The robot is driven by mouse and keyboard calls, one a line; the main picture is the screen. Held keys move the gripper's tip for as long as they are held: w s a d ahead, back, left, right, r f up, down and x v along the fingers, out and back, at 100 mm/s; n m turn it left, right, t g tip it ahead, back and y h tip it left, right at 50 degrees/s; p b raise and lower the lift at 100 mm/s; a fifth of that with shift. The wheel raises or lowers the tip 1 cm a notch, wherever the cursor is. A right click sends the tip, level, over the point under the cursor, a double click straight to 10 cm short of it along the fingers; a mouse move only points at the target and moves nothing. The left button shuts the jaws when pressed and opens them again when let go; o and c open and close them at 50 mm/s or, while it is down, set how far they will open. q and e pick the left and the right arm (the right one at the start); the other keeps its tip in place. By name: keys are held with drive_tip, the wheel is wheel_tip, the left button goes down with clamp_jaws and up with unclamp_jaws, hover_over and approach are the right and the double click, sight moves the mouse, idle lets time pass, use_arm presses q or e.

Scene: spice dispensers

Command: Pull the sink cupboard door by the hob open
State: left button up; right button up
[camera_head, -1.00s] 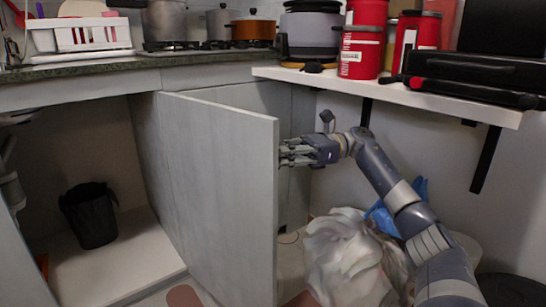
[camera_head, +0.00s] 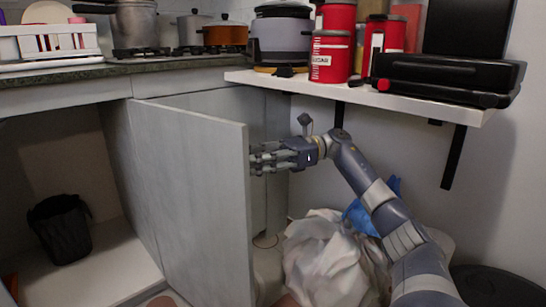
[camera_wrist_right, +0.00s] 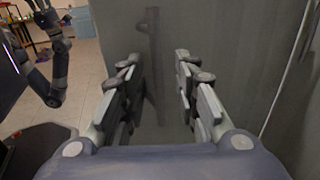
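The sink cupboard door (camera_head: 190,190), a pale grey panel, stands swung well out from its frame in the head view. The open cupboard interior (camera_head: 55,150) shows to its left. My right gripper (camera_head: 262,158) is at the right side of the door, near its free edge; the door hides the fingertips. In the right wrist view my right gripper (camera_wrist_right: 160,100) is open, its fingers spread and empty before a grey surface with a vertical bar-like handle (camera_wrist_right: 153,60). Contact cannot be told. An arm of mine shows at upper left there; its gripper state is unclear.
A black bin (camera_head: 62,230) stands inside the cupboard. A white bag (camera_head: 325,260) lies on the floor below my right arm. A shelf (camera_head: 345,95) with red canisters and a black case overhangs the right side. The worktop with pots is above.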

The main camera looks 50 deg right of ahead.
drive_tip(key=v, duration=1.1)
idle(0.6)
